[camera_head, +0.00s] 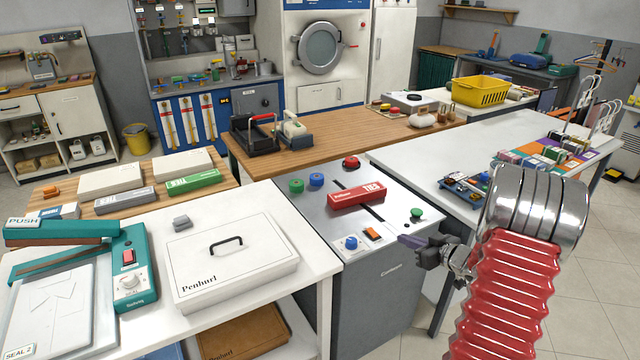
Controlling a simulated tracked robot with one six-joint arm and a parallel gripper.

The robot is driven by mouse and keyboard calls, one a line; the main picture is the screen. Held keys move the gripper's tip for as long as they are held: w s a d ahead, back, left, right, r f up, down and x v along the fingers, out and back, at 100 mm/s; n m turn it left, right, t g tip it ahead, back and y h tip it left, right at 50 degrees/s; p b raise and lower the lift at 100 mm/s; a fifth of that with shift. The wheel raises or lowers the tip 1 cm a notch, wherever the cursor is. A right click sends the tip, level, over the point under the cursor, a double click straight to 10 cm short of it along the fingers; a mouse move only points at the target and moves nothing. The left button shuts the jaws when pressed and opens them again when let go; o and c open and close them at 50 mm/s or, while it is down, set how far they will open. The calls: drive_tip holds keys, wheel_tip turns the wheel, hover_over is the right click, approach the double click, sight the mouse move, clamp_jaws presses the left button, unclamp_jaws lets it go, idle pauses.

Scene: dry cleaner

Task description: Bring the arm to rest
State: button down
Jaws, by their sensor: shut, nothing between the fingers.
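My gripper (422,243) is at the end of my red, ribbed arm with its polished metal rings, in the right half of the head view. Its dark jaws are shut and empty. They point left, close to the right front corner of the grey control cabinet (381,301) and its light top. A green knob (417,213) sits on that top just above the jaws in the picture. I cannot tell how far the jaws are from the cabinet edge. Part of my arm runs out of the picture at the bottom.
A red box (357,195), a blue knob (351,243) and an orange switch (373,233) are on the cabinet top. A white table (440,150) stands behind my arm. A lidded white box (232,260) and a teal sealer (130,268) are left. Tiled floor (590,290) is open at right.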

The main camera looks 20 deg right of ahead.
drive_tip(key=s+d+f+m+g+h, duration=0.3)
drive_tip(key=s+d+f+g+h, duration=0.15)
drive_tip(key=s+d+f, duration=0.2)
drive_tip(key=s+a+r+m+g+h, duration=0.2)
drive_tip(key=s+a+r+g, duration=0.15)
drive_tip(key=s+g, duration=0.2)
drive_tip(key=s+a+r+n+y, duration=0.1)
drive_tip(key=s+a+r, duration=0.3)
drive_tip(key=a, duration=1.1)
drive_tip(key=s+a+r+n+t+y, duration=0.1)
drive_tip(key=s+a+r, duration=0.3)
drive_tip(key=a+r, duration=0.6)
drive_tip(key=s+a+r+n+y, duration=0.2)
drive_tip(key=a+r, duration=0.6)
drive_tip(key=a, duration=1.1)
drive_tip(key=s+y, duration=0.1)
drive_tip(key=s, duration=0.1)
drive_tip(key=shift+s+a+t, duration=0.3)
drive_tip(key=shift+s+t, duration=0.05)
drive_tip(key=shift+t, duration=0.05)
